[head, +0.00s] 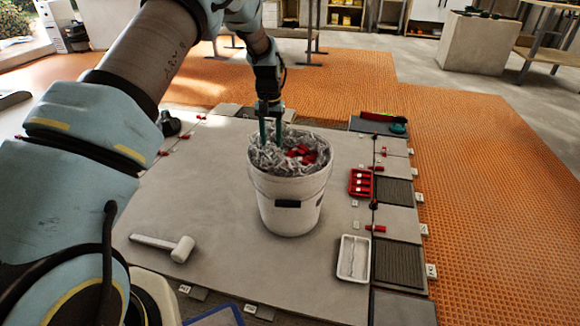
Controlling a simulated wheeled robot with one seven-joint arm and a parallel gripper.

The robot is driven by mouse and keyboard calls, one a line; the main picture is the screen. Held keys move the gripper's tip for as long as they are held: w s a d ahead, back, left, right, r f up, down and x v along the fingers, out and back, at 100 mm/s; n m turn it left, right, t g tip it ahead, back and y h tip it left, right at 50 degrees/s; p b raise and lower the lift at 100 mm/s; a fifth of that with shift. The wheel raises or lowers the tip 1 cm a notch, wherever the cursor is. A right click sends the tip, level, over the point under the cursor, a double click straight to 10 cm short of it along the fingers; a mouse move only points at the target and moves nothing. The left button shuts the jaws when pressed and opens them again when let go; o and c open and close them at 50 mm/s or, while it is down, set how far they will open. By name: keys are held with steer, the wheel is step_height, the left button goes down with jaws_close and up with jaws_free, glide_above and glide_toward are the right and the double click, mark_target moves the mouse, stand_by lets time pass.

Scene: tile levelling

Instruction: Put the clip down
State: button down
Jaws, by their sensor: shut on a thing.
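A white bucket (291,205) stands on the large grey tile. It is heaped with pale grey clips (262,155) and several red pieces (302,154). My gripper (271,142) points down at the back left of the bucket's mouth, its fingertips at the top of the heap. It is shut on a clip, but that clip cannot be told apart from the others around the fingertips.
A white mallet (180,248) lies on the tile at the left. A red compartment tray (361,183) and a white tray (353,258) lie right of the bucket. Red pieces line the tile joint (375,228). Bare tile (230,270) lies in front of the bucket.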

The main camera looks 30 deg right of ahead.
steer(key=s+d+f+b, duration=0.1)
steer(key=d, duration=0.2)
steer(key=b, duration=0.3)
glide_above(283, 168)
steer(key=s+a, duration=0.2)
steer(key=s, duration=0.3)
steer(key=shift+m, duration=0.3)
steer(key=f, duration=1)
steer(key=shift+w+a, duration=0.15)
steer(key=shift+w, duration=0.05)
steer(key=shift+f, duration=0.3)
steer(key=shift+f, duration=0.35)
steer(key=shift+c, duration=1.9)
jaws_free()
